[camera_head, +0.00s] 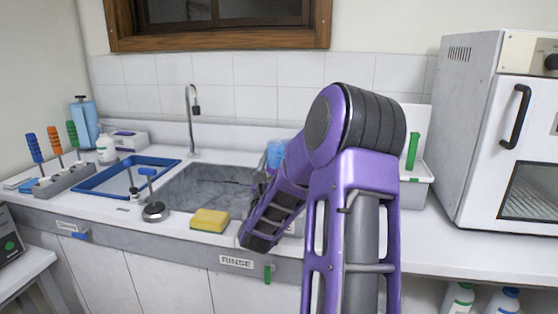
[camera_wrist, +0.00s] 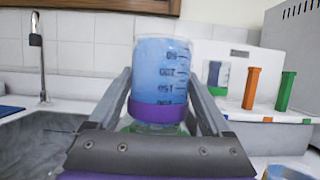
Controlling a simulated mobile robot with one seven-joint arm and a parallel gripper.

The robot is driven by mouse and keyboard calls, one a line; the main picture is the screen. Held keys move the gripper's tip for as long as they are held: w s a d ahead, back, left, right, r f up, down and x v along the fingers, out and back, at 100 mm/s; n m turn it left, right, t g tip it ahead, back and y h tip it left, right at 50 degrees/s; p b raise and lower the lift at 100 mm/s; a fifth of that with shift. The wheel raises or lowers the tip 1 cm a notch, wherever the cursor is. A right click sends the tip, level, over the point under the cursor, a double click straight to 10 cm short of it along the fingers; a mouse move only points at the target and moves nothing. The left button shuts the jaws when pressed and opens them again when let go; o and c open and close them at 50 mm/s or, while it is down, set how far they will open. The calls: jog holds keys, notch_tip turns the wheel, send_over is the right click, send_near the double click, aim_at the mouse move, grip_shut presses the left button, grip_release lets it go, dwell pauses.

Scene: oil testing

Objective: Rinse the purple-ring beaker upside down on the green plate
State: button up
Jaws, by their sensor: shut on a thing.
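The purple-ring beaker (camera_wrist: 161,75) is clear bluish with dark scale marks. It is upside down in the wrist view, with its purple ring (camera_wrist: 165,112) low. My gripper (camera_wrist: 158,82) is shut on it, one grey finger on each side. A green surface (camera_wrist: 138,128), perhaps the green plate, shows just below the beaker; I cannot tell whether they touch. In the head view, a blue part of a beaker (camera_head: 275,153) shows behind my purple arm, which hides my fingertips and the area below.
The sink basin (camera_head: 205,188) with its tap (camera_head: 192,115) lies left of my arm. A yellow sponge (camera_head: 210,220) sits at the front edge by the RINSE label (camera_head: 236,262). A white oven (camera_head: 500,130) stands at right. Orange (camera_wrist: 251,88) and green (camera_wrist: 285,90) uprights stand beyond the beaker.

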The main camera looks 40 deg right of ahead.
jog(key=o, duration=0.7)
jog(key=c, duration=0.6)
jog(key=shift+c, duration=0.2)
